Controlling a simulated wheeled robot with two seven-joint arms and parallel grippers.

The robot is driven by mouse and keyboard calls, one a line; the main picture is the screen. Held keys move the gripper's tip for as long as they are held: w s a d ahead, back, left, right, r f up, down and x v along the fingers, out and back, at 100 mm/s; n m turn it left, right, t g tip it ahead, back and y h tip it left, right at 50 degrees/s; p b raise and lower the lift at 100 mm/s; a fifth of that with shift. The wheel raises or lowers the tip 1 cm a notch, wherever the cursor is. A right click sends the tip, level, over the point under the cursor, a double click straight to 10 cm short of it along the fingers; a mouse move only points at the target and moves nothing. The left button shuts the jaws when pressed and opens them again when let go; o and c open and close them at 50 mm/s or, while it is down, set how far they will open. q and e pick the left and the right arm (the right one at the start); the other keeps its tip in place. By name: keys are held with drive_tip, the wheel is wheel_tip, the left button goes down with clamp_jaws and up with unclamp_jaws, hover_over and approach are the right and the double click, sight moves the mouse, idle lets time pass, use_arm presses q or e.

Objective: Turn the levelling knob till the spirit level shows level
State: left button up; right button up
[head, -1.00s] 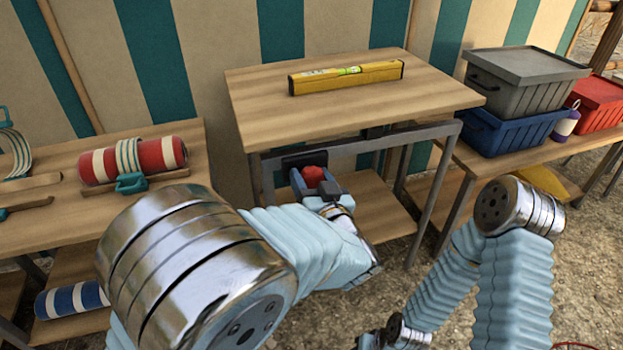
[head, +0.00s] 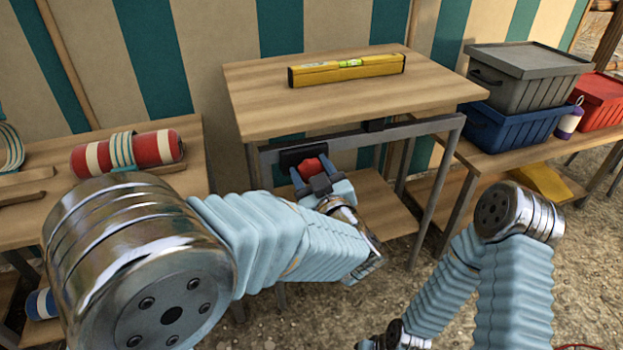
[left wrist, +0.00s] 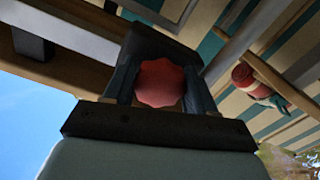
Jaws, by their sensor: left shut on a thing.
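The yellow spirit level (head: 346,71) lies on the small wooden table top (head: 290,105), its green vial (head: 349,63) facing up; the bubble is too small to read. The red lobed levelling knob (head: 312,166) sits on a dark plate under the front of the table top. My left gripper (head: 315,172) is shut on the knob, one finger on each side. The left wrist view shows the knob (left wrist: 160,83) between both fingers. My right gripper is not in view; only my right arm shows at the right.
On the left bench lies a red and cream roll (head: 140,150) with a strap. On the right bench stand a grey lidded crate (head: 530,75), a blue crate (head: 510,128) and a red box (head: 602,95). Metal table legs flank the knob.

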use_arm(q)
drive_tip(key=n+b, duration=0.1)
drive_tip(key=n, duration=0.1)
drive_tip(key=n+b, duration=0.1)
drive_tip(key=b, duration=0.1)
drive_tip(key=shift+f+n, duration=0.2)
drive_tip(key=shift+n, duration=0.2)
drive_tip(key=shift+n+b, duration=0.5)
drive_tip(key=shift+n, duration=0.4)
drive_tip(key=n, duration=0.2)
drive_tip(key=shift+r+n+b, duration=0.2)
drive_tip(key=shift+n+b, duration=0.1)
drive_tip(key=shift+d+n, duration=0.1)
drive_tip(key=shift+n, duration=1.7)
drive_tip(key=o, duration=1)
drive_tip(key=shift+r, duration=0.1)
